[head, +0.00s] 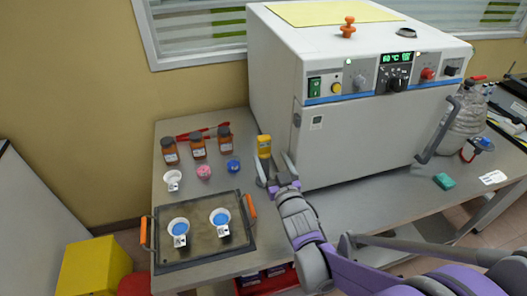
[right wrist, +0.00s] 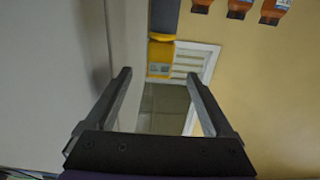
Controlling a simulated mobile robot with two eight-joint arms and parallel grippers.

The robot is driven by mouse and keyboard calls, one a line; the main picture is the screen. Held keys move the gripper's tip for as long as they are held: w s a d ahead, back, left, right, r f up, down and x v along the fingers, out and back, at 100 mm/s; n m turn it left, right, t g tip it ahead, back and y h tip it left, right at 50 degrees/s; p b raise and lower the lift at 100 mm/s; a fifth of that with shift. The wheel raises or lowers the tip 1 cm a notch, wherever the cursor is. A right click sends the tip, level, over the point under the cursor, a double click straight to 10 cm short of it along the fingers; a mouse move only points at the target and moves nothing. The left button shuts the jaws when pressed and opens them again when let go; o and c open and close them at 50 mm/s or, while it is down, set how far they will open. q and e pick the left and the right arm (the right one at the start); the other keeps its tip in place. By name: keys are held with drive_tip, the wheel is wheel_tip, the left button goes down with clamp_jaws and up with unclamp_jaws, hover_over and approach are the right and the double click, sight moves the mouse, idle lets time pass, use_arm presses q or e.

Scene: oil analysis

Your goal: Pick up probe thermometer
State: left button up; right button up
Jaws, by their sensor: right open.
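A small yellow device with a label or display on its front, which looks like the probe thermometer (head: 264,146), stands on the bench against the left side of the white oven. It also shows in the right wrist view (right wrist: 161,52), beyond the fingertips and roughly between them. My right gripper (head: 273,171) is open and empty just in front of it, apart from it in the wrist view (right wrist: 158,77). The thermometer's lower part is partly hidden by the fingers in the head view. My left gripper is not in view.
The white oven (head: 368,138) stands close on the right. A tray (head: 200,252) with orange handles holds two white dishes in front.

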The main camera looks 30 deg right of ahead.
sight(266, 147)
drive_tip(key=x, duration=0.5)
drive_tip(key=shift+w+d, duration=0.15)
drive_tip(key=shift+w, duration=0.15)
drive_tip(key=x, duration=0.2)
drive_tip(key=p+x, duration=0.1)
drive_tip(key=x, duration=0.2)
drive_tip(key=shift+w+r, duration=0.15)
drive_tip(key=shift+r, duration=0.05)
drive_tip(key=shift+c, duration=0.8)
clamp_jaws()
drive_tip(key=shift+r, duration=0.15)
